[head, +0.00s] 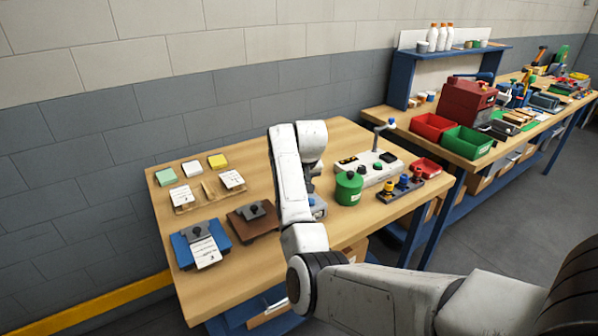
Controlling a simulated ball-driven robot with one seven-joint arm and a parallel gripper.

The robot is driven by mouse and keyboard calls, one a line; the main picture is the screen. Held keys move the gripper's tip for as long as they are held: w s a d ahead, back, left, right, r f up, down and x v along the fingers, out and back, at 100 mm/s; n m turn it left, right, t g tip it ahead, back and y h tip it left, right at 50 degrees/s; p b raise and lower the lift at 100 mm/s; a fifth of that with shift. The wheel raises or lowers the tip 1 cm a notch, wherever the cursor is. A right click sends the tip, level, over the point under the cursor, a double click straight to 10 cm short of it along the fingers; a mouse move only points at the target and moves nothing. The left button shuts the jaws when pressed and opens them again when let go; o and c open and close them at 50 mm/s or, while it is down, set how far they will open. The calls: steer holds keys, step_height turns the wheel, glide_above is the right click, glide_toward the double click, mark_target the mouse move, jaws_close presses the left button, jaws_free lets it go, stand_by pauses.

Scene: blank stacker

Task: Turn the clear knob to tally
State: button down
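A light grey control box (364,175) stands on the right part of the near wooden table. I cannot tell which part is the clear knob, and no tally marking is readable. My white arm reaches over the middle of the table, left of the box. My gripper points down behind my forearm and is almost wholly hidden, so its fingers do not show.
A green canister (348,188), a dark base with yellow and blue knobs (401,188) and a red tray (425,168) crowd around the box. Blue (186,252) and brown (250,222) clipboards and pads lie left. A second, cluttered bench (400,122) stands behind right.

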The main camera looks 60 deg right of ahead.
steer(key=n+p, duration=0.2)
steer(key=n+y+p, duration=0.1)
steer(key=shift+s+d+r+n+t, duration=0.2)
steer(key=shift+r+n+t, duration=0.1)
steer(key=shift+t, duration=0.1)
steer(key=shift+w+f+n+t+y+p, duration=0.1)
steer(key=shift+n+t+y+p, duration=0.2)
steer(key=shift+n, duration=0.6)
steer(key=shift+f+n+t+y+p, duration=0.1)
steer(key=shift+n+y+p, duration=0.3)
steer(key=shift+n, duration=0.5)
steer(key=c, duration=0.9)
jaws_free()
steer(key=shift+o, duration=0.2)
steer(key=b+v, duration=0.1)
steer(key=v, duration=0.9)
steer(key=shift+r, duration=0.35)
steer(key=shift+d, duration=0.1)
